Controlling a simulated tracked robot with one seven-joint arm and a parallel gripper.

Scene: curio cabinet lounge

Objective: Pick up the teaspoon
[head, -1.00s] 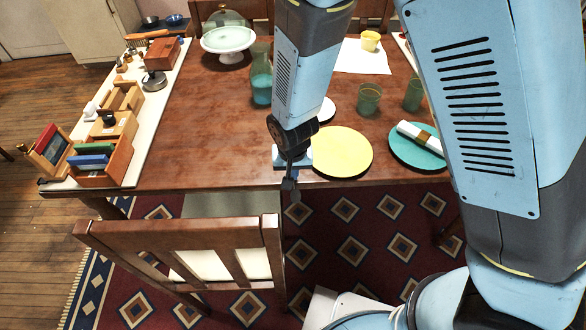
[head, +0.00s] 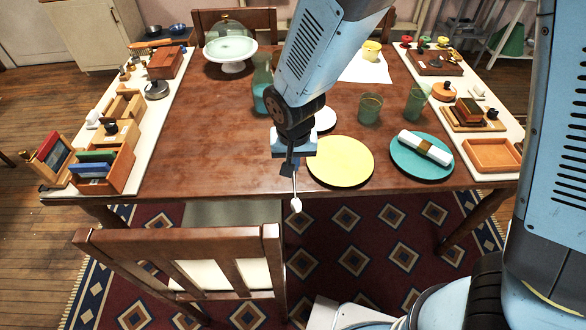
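The teaspoon (head: 296,204) hangs bowl-down below my gripper (head: 289,170), its thin handle running up between the dark fingers. My gripper is shut on the handle, near the table's front edge and left of the yellow plate. The spoon's pale bowl shows against the patterned rug just past the table edge and looks clear of the tabletop. The upper part of the handle is hidden by the fingers.
On the wooden table (head: 215,150), a yellow plate (head: 341,162) and a teal plate (head: 408,168) with a rolled napkin lie to the right. A glass carafe (head: 262,85) stands behind my gripper. A chair (head: 180,240) stands in front. The table's left-middle is bare.

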